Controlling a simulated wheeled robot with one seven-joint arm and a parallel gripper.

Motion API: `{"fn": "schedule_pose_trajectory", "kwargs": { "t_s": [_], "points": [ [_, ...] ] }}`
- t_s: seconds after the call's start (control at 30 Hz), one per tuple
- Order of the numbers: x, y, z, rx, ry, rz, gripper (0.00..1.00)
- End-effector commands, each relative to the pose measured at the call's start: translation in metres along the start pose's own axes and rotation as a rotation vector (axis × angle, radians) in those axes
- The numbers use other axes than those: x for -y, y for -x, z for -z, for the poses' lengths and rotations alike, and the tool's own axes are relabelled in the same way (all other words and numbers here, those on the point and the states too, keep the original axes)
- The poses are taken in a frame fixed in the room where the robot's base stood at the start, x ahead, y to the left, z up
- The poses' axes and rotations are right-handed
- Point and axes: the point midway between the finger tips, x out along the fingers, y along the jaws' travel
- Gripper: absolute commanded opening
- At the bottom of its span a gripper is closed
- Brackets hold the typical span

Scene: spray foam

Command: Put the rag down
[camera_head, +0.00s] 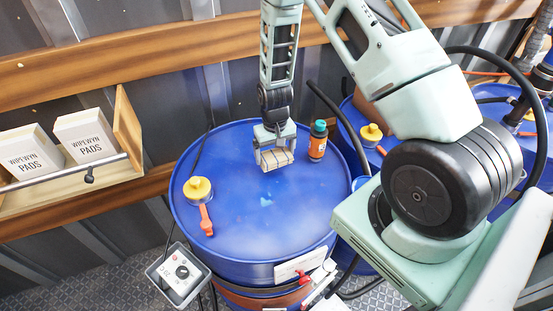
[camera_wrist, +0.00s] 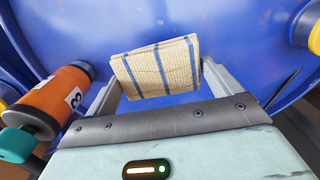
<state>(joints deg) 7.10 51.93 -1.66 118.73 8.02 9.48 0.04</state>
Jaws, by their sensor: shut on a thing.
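The rag (camera_head: 275,158) is a folded beige cloth with blue stripes. It also shows in the wrist view (camera_wrist: 157,68), held between the two fingers. My gripper (camera_head: 274,160) is shut on the rag over the far part of the blue drum's top (camera_head: 250,215). In the wrist view, my gripper (camera_wrist: 160,80) has one finger at each side of the rag, and blue drum surface lies behind it. I cannot tell whether the rag touches the drum top.
An orange bottle with a teal cap (camera_head: 317,145) stands just right of my gripper. A yellow cap (camera_head: 198,189) with an orange tag lies on the drum's left side. A pale patch (camera_head: 270,228) covers the drum's middle and front. Boxes of pads (camera_head: 88,136) sit on the left shelf.

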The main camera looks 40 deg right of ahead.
Motion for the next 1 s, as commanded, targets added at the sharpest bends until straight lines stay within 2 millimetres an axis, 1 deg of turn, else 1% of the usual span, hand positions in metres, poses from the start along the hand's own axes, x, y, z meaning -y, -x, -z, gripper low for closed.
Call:
{"fn": "schedule_pose_trajectory", "kwargs": {
  "t_s": [0.17, 0.3, 0.43, 0.5, 0.77, 0.87, 0.9, 0.93, 1.0],
  "points": [
    [0.000, -0.012, 0.000, 0.002, 0.000, 0.000, 0.69],
    [0.000, -0.030, -0.001, 0.003, 0.000, 0.000, 0.69],
    [0.000, -0.043, 0.000, 0.001, 0.001, 0.000, 0.69],
    [0.000, -0.046, 0.000, 0.000, 0.001, 0.000, 0.69],
    [0.000, -0.048, 0.000, -0.001, 0.001, 0.000, 0.69],
    [0.000, -0.051, 0.000, -0.001, 0.001, 0.000, 0.69],
    [0.000, -0.051, 0.000, -0.001, 0.000, 0.000, 0.93],
    [0.000, -0.050, 0.000, -0.001, 0.000, 0.000, 1.00],
    [0.000, -0.050, 0.000, -0.001, 0.000, 0.000, 1.00]
  ]
}}
